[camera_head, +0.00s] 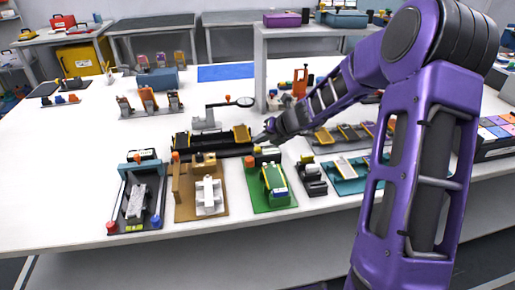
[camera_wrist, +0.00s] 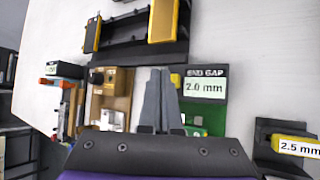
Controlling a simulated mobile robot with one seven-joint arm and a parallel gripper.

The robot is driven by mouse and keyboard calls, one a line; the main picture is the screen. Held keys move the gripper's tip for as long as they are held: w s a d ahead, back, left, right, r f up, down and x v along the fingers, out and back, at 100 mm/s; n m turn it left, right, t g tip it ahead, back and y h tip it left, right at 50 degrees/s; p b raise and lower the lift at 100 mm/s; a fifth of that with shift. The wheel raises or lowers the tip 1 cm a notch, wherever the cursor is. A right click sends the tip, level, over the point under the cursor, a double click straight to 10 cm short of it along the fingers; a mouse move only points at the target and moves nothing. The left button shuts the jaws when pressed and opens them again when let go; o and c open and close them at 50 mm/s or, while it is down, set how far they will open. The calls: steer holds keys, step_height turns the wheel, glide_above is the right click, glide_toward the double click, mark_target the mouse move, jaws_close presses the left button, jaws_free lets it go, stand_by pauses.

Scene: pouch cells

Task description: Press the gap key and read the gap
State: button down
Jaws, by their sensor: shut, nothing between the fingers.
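The gap display (camera_wrist: 205,88) stands at the back of the green station, right of my fingers in the wrist view. It is headed "END GAP" and reads 2.0 mm. The green station (camera_head: 284,203) holds a green and yellow piece in the head view. A small yellow part (camera_wrist: 175,80), perhaps the gap key, shows between my fingers and the display, partly hidden. My gripper (camera_wrist: 160,72) is shut and empty, its fingertips beside that part; I cannot tell whether they touch it. In the head view my gripper (camera_head: 260,138) is behind the green station.
A tan station (camera_wrist: 119,103) stands left of my fingers. A black tray with yellow blocks (camera_wrist: 162,20) lies beyond them. A black stand with a yellow block marked 2.5 mm (camera_wrist: 297,147) is at the right.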

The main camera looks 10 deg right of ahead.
steer(key=shift+f, duration=0.1)
stand_by(0.7)
steer(key=shift+f, duration=0.35)
steer(key=shift+f+b, duration=0.55)
steer(key=shift+b, duration=0.05)
stand_by(0.6)
steer(key=shift+r, duration=0.1)
steer(key=shift+r+p, duration=0.85)
steer(key=shift+p, duration=0.15)
steer(key=shift+r, duration=0.1)
step_height(320, 180, up, 5)
steer(key=p, duration=0.5)
stand_by(0.4)
